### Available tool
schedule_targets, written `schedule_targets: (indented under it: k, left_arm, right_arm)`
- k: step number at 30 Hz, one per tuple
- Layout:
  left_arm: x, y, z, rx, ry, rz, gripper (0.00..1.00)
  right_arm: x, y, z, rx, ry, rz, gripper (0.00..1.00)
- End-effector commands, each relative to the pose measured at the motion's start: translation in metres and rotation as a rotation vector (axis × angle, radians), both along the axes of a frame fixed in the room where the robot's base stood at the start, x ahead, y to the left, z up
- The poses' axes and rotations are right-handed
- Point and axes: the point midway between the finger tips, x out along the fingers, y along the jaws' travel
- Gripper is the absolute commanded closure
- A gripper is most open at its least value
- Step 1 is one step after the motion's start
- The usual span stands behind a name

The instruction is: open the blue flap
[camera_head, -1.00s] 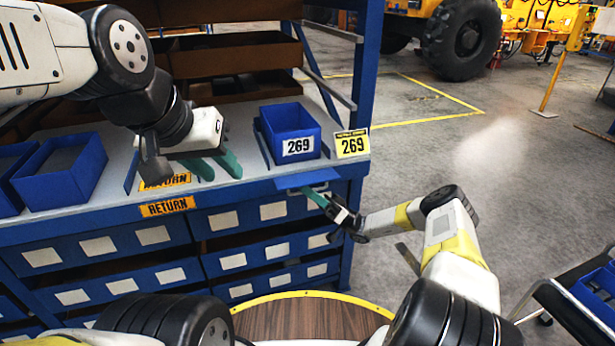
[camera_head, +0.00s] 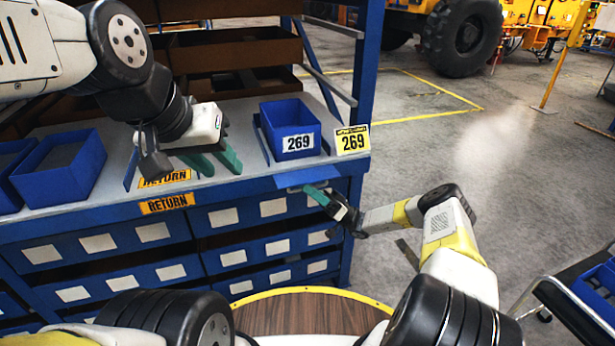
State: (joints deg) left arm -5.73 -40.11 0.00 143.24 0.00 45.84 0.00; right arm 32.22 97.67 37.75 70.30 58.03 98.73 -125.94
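The blue flap (camera_head: 306,177) projects from the shelf's front edge, just below the blue bin labelled 269 (camera_head: 290,131). It looks roughly level. My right gripper (camera_head: 317,195) is at the flap's right front part, with its green fingertips just below or against it. I cannot tell whether they touch or grip it, and the fingers overlap in view. My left gripper (camera_head: 214,162) is over the shelf to the left of the 269 bin. Its two green fingers are apart with nothing between them.
A yellow 269 sign (camera_head: 352,140) stands at the shelf's right corner. Orange RETURN labels (camera_head: 167,204) mark the front edge. Other blue bins (camera_head: 62,168) sit at the left. Labelled drawers lie below. The floor (camera_head: 455,140) to the right is open.

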Motion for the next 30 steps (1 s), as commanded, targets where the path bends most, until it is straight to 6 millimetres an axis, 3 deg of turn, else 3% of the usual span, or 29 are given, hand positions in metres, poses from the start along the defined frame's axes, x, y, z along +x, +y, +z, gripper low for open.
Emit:
schedule_targets:
  k: [15,30]
  left_arm:
    - [0.0,0.0,0.0,0.0,0.0,0.0,0.64]
    - [0.0,0.0,0.0,0.0,0.0,0.0,0.64]
  right_arm:
    - [0.003,-0.051,-0.048,0.001,0.0,-0.002,0.69]
    - [0.003,-0.057,-0.053,0.0,0.0,-0.001,0.69]
